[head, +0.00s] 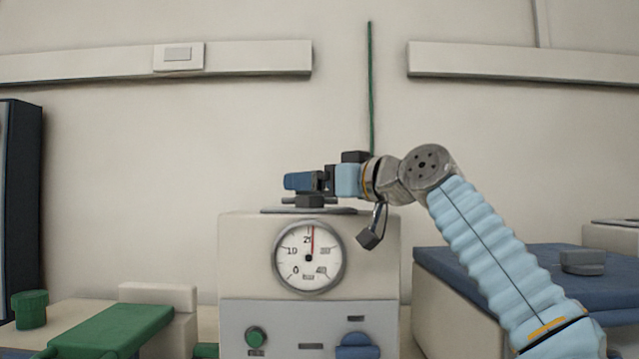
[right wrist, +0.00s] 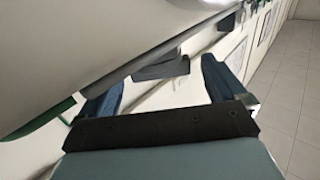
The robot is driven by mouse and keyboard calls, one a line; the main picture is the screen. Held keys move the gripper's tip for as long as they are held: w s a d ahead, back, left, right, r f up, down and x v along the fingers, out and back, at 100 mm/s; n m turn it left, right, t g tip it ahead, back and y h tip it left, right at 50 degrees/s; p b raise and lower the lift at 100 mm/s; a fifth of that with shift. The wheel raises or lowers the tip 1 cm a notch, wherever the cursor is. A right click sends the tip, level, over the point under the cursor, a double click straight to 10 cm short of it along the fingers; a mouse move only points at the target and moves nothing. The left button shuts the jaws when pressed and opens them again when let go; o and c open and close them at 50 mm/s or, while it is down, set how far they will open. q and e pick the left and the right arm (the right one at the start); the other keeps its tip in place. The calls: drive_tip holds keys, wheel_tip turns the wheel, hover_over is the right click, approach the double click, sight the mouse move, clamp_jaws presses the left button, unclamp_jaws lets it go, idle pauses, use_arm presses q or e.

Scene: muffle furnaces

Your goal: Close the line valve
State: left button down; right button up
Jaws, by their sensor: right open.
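A box-shaped unit (head: 235,255) with a round dial gauge (head: 309,257) stands in the middle of the head view; the gauge needle points nearly straight up. I cannot tell which part is the line valve. A dark grey piece (head: 309,201) sits on the unit's top. My right gripper (head: 297,181) is just above it, pointing left. In the right wrist view my right gripper (right wrist: 157,85) is open, with a grey piece (right wrist: 160,66) beyond and between its fingers. My left gripper is out of view.
A thin green line (head: 370,85) runs down the wall behind the unit. A blue-topped block (head: 520,270) with a grey knob (head: 582,261) stands at the right. A green slab (head: 115,328) and green cylinder (head: 30,309) are at the lower left. The space above the unit's left side is clear.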

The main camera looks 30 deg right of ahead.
drive_tip(key=shift+s+d, duration=0.1)
drive_tip(key=shift+s, duration=0.2)
drive_tip(key=b+v, duration=0.3)
drive_tip(key=v, duration=1)
drive_tip(key=shift+s+f, duration=0.1)
